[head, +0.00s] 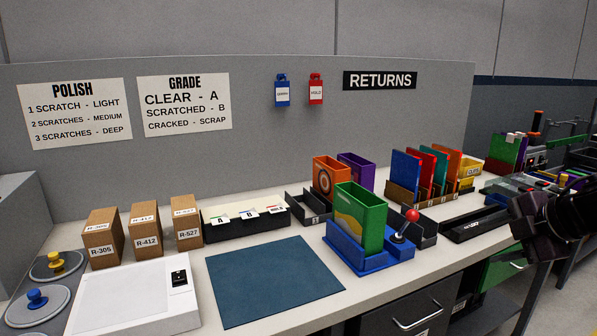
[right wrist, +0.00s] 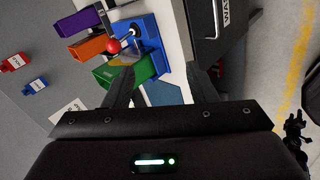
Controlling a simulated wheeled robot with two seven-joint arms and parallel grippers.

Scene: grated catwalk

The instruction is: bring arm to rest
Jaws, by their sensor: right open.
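My right gripper (head: 522,218) is at the right edge of the head view, off the bench's front edge and to the right of the blue stand. In the right wrist view its two dark fingers (right wrist: 160,88) are spread apart with nothing held between them. Beyond the fingers that view shows the green case (right wrist: 125,68) and the blue stand (right wrist: 152,45) with its red-knobbed lever. My left gripper is in neither view.
On the bench, the blue stand (head: 345,249) holds a green case (head: 361,215) beside a red-knobbed lever (head: 411,216). A blue mat (head: 270,280), cardboard boxes (head: 144,232) and a black tray (head: 467,223) lie along it. A drawer cabinet (head: 412,305) stands below.

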